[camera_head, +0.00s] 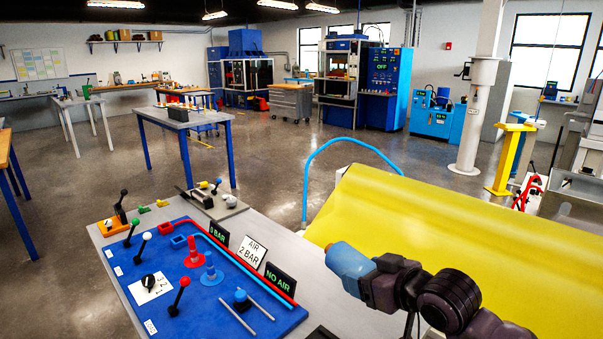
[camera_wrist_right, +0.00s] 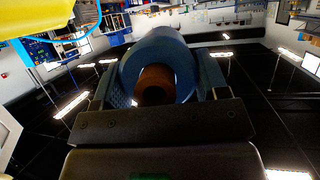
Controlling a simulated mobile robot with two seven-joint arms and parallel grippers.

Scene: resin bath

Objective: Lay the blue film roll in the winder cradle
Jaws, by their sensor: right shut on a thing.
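The blue film roll (camera_head: 349,266) is in my right gripper (camera_head: 372,284), held up in the air in front of a wide yellow sheet (camera_head: 440,240) in the head view. In the right wrist view the roll (camera_wrist_right: 152,46) shows end-on as a blue ring around a brown core (camera_wrist_right: 155,84). The two fingers of my right gripper (camera_wrist_right: 160,88) stand on either side of it. I cannot make out the winder cradle for certain in either view. My left gripper is not in view.
A grey bench (camera_head: 107,240) at the lower left bears a blue control panel (camera_head: 165,262) with levers and small signs, one reading "NO AIR". A blue curved tube (camera_head: 306,180) rises behind the yellow sheet. A white column (camera_head: 478,120) stands beyond. Open floor (camera_head: 270,160) lies behind the bench.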

